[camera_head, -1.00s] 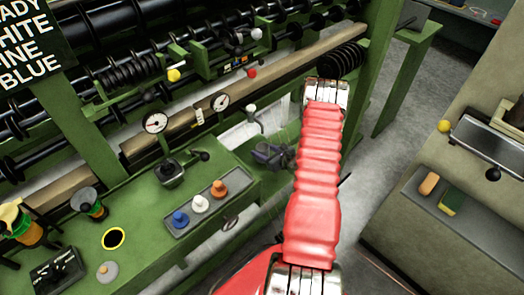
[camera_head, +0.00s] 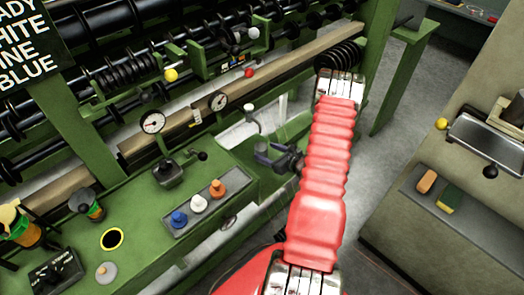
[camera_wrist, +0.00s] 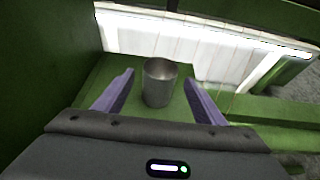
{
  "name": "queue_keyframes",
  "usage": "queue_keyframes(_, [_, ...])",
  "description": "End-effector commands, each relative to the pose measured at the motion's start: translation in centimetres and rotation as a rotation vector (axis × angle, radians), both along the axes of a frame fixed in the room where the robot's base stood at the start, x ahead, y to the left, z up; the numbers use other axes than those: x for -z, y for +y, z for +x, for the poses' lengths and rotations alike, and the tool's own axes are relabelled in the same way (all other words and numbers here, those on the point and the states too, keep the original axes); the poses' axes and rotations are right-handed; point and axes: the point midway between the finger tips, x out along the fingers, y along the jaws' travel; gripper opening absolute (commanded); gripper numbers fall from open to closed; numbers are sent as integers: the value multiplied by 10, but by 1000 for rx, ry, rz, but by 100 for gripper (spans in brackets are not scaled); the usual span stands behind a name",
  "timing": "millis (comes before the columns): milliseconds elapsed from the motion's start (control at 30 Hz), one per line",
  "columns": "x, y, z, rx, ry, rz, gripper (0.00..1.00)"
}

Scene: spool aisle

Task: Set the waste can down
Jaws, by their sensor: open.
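The waste can is a small grey metal cylinder, open at the top. In the wrist view the can (camera_wrist: 158,88) stands upright on a green surface. My gripper (camera_wrist: 158,77) is open, its two purple fingers on either side of the can, with green showing between each finger and the can. In the head view my gripper (camera_head: 266,154) is small and dark, left of my red arm, over the green machine.
A green bench at lower left carries a row of blue, white and orange knobs (camera_head: 199,204) and a yellow-rimmed hole (camera_head: 112,239). A white panel (camera_wrist: 190,42) stands behind the can. A grey shelf (camera_head: 462,222) with a sponge is at right.

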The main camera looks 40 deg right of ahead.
Motion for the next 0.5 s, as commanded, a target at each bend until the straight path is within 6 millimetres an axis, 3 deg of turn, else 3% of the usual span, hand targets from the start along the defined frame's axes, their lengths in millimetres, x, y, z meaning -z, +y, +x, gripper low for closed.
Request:
queue_keyframes(300, [-21, -2, -50, 2, 0, -1, 64])
queue_keyframes(500, [-27, -1, -64, 0, 0, -1, 64])
